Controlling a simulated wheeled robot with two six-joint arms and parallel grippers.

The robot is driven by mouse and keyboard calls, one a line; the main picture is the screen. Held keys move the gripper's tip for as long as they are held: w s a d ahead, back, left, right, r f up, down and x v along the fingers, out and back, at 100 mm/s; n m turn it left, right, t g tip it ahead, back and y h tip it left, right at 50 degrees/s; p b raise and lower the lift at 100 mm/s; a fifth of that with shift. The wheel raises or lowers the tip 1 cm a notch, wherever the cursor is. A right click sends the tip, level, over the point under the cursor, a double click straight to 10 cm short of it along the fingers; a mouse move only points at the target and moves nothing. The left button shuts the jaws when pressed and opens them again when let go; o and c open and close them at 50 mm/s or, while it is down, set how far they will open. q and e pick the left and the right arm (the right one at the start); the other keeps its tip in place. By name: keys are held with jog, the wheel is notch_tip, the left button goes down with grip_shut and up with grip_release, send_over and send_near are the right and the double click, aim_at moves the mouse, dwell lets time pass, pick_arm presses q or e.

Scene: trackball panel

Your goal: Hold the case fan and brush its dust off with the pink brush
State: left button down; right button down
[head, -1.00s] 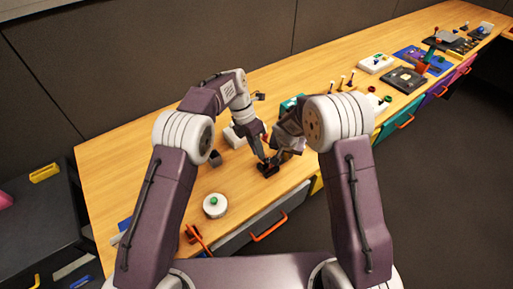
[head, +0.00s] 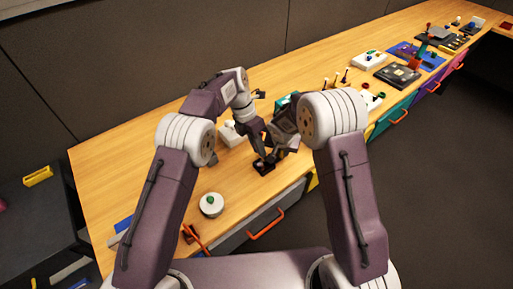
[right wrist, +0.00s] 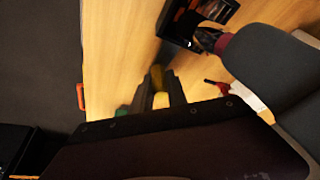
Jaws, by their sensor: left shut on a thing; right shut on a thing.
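The case fan (head: 264,168) is a small dark square at the front of the wooden bench, under my grippers in the head view. In the right wrist view the black square fan (right wrist: 181,27) is at the top. My left gripper (head: 262,156) is shut on the fan from above. My right gripper (head: 279,149) is just right of it, partly hidden by its own arm. In the right wrist view its dark fingers (right wrist: 160,92) are close together, with yellow patches between them that I cannot identify. The pink brush cannot be made out clearly in either view.
A white round base with a green knob (head: 211,205) stands front left of the fan. An orange drawer handle (head: 267,224) sticks out below the bench's front edge. Several panels and devices stand along the bench to the right. The bench's back left is clear.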

pick_arm(q)
jog(key=shift+w+d, duration=0.2)
jog(key=shift+d, duration=0.15)
jog(key=shift+r, duration=0.1)
jog(key=shift+w, duration=0.65)
jog(key=shift+r, duration=0.15)
jog(key=shift+w+a, duration=0.35)
jog(key=shift+w, duration=0.2)
jog(key=shift+s+a+f, duration=0.15)
jog(key=shift+s+a, duration=0.1)
jog(key=shift+a, duration=0.2)
jog(key=shift+s+a+f, duration=0.15)
jog(key=shift+s+a, duration=0.05)
jog(key=shift+a, duration=0.25)
